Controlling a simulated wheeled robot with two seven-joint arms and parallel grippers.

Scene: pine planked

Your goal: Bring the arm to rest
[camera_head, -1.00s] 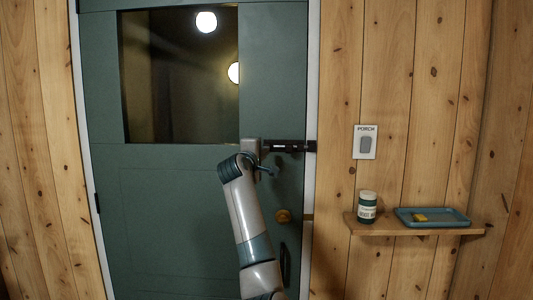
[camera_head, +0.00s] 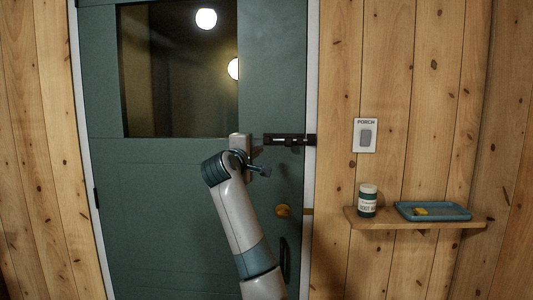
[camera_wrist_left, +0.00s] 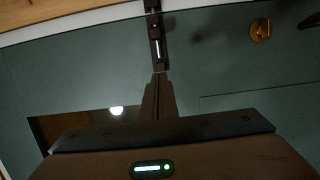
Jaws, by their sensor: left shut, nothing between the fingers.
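My left arm rises in front of the green door (camera_head: 150,210). My left gripper (camera_head: 257,149) is shut and empty, just left of the black slide bolt (camera_head: 288,140) on the door. In the left wrist view the closed fingers (camera_wrist_left: 158,88) point at the bolt (camera_wrist_left: 156,38). The fingertips look close to the bolt's near end; I cannot tell whether they touch it. The bolt's bar reaches the door's right edge at the frame. My right gripper is in neither view.
A brass knob (camera_head: 283,211) and a dark pull handle (camera_head: 284,258) are below the bolt. On the right wall are a PORCH switch (camera_head: 366,135) and a wooden shelf (camera_head: 440,226) with a jar (camera_head: 368,201) and a blue tray (camera_head: 461,212) holding a yellow item (camera_head: 421,212).

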